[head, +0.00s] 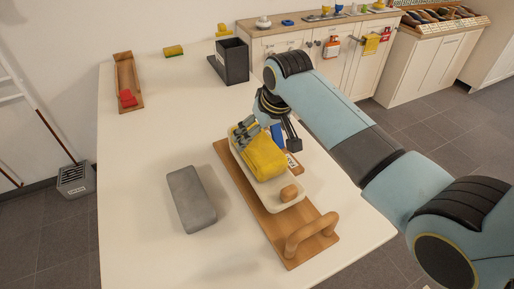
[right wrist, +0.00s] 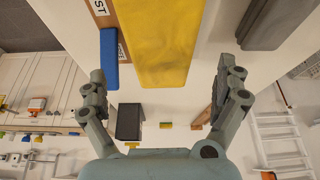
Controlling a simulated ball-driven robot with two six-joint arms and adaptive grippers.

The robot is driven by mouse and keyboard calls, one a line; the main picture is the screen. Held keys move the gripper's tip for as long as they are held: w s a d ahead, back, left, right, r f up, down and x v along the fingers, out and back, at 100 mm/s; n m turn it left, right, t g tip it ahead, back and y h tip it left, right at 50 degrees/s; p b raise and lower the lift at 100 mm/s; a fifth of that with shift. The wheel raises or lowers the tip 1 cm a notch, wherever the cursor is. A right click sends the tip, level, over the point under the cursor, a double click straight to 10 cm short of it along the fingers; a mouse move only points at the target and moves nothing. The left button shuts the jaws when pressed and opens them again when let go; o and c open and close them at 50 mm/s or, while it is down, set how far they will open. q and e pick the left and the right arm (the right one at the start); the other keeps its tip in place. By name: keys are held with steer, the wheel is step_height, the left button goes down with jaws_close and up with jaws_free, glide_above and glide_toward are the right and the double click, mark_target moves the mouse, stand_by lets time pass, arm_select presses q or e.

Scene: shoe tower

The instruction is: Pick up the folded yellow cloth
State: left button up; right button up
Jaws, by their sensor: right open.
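The folded yellow cloth (head: 262,155) lies on a cream board with a wooden knob (head: 289,193), which rests on a long wooden tray (head: 265,217) with a handle. My right gripper (head: 268,133) is at the cloth's far end, fingers spread and empty. In the right wrist view the cloth (right wrist: 162,40) lies between the lines of the open fingers (right wrist: 160,75). Whether the fingers touch it cannot be told. My left gripper is not in view.
A grey block (head: 191,199) lies left of the tray. A blue block (head: 277,135) is close beside my right gripper. A dark bin (head: 230,61), a yellow sponge (head: 173,51) and a wooden holder (head: 128,84) stand farther back. The white table's left half is mostly clear.

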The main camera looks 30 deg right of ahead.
mark_target(258, 142)
steer(key=x, duration=0.5)
steer(key=shift+a+f, duration=0.1)
steer(key=shift+s, duration=0.1)
steer(key=shift+c, duration=1.7)
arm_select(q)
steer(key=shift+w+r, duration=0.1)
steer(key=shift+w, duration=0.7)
arm_select(e)
steer(key=c, duration=0.8)
